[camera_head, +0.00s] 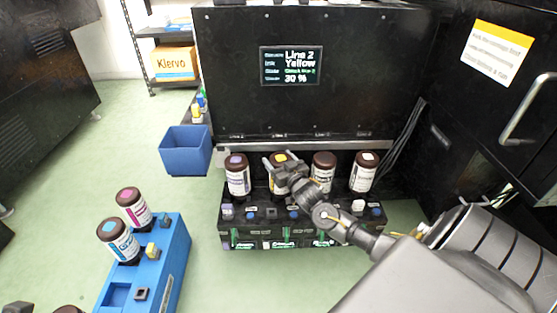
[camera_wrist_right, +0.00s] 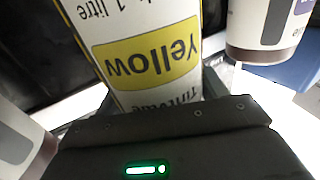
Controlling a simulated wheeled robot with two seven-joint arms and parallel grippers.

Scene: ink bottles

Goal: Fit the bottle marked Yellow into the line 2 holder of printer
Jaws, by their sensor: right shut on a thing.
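The bottle marked Yellow (camera_head: 278,159) has a dark cap with a yellow top and is in the second place from the left in the row at the printer (camera_head: 300,115). My right gripper (camera_head: 285,170) is shut on it and hides much of it. Its yellow label band (camera_wrist_right: 147,58) shows upside down in the right wrist view. The line 2 holder is mostly hidden behind my gripper; I cannot tell how deep the bottle sits. The printer's screen (camera_head: 290,66) reads Line 2, Yellow, 30 %. My left gripper is not in view.
Close neighbours in the row are a purple-topped bottle (camera_head: 237,175) at left and brown-capped (camera_head: 323,166) and white-topped (camera_head: 364,172) bottles at right. A blue carrier (camera_head: 172,265) holds magenta (camera_head: 133,207) and cyan (camera_head: 118,240) bottles. A blue bin (camera_head: 186,152) stands left.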

